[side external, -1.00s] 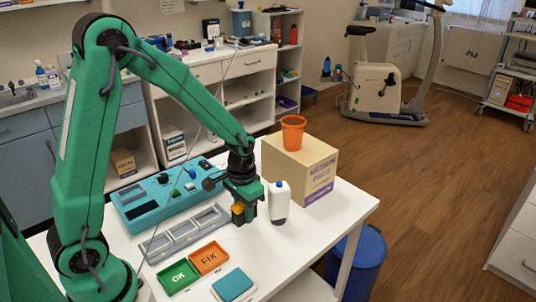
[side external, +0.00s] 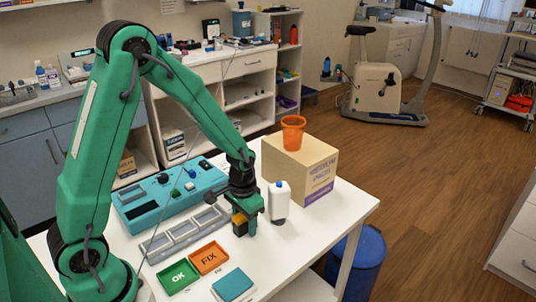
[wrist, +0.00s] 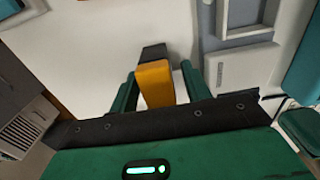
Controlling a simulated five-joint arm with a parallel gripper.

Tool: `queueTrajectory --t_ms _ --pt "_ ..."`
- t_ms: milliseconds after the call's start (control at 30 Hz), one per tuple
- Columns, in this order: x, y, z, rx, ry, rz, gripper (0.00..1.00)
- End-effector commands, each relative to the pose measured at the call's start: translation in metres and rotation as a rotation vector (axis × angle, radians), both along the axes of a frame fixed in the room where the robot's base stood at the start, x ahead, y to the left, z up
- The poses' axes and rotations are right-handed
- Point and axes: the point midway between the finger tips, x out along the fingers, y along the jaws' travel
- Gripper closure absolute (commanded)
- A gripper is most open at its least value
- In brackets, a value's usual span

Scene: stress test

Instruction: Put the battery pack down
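The battery pack is an orange block with a black end. It is between the fingers of my gripper (wrist: 158,78), and the wrist view shows its orange face (wrist: 157,86). A thin pale gap shows on its right side there, so I cannot tell whether both fingers press on it. In the side view my gripper (side external: 243,206) points down over the white table, and the pack (side external: 239,220) is low under it. I cannot tell whether its underside touches the table. The green OK tray (side external: 178,277) and orange FIX tray (side external: 209,258) lie to its left.
A white bottle (side external: 280,202) stands close on the right. A cardboard box (side external: 318,178) with an orange cup (side external: 293,132) is behind it. A grey compartment tray (side external: 184,233) and teal device (side external: 170,198) are to the left. A teal pad (side external: 233,286) lies in front.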

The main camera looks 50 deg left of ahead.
Motion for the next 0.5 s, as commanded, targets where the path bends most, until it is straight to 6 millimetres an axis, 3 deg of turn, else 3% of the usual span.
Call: queueTrajectory --t_ms 500 --pt "0.0003 0.0000 0.0077 0.000 -0.001 0.000 0.53"
